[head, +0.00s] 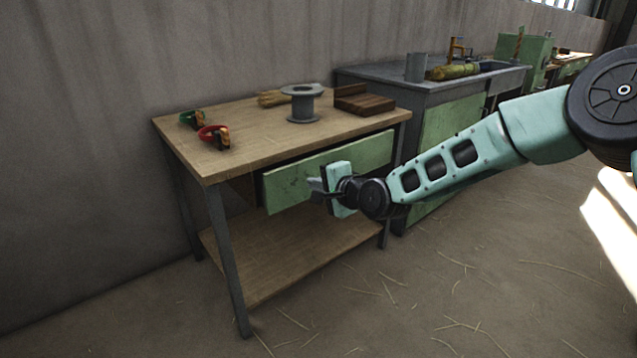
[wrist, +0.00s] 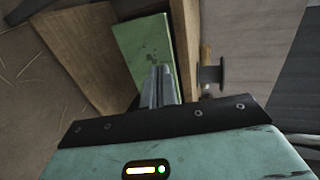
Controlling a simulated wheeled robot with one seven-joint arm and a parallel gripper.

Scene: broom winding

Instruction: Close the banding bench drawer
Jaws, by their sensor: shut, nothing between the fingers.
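The banding bench (head: 250,135) stands against the wall with a wooden top and grey legs. Its green drawer (head: 290,182) sits under the top and stands out from the bench, with a dark gap above its front. My gripper (head: 314,186) is shut and empty in front of the drawer front, near its middle. In the wrist view the shut fingers (wrist: 161,86) point at the green drawer front (wrist: 140,50). I cannot tell whether the fingertips touch it.
A sink unit (head: 440,90) stands to the right. The floor in front is clear except for straw.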

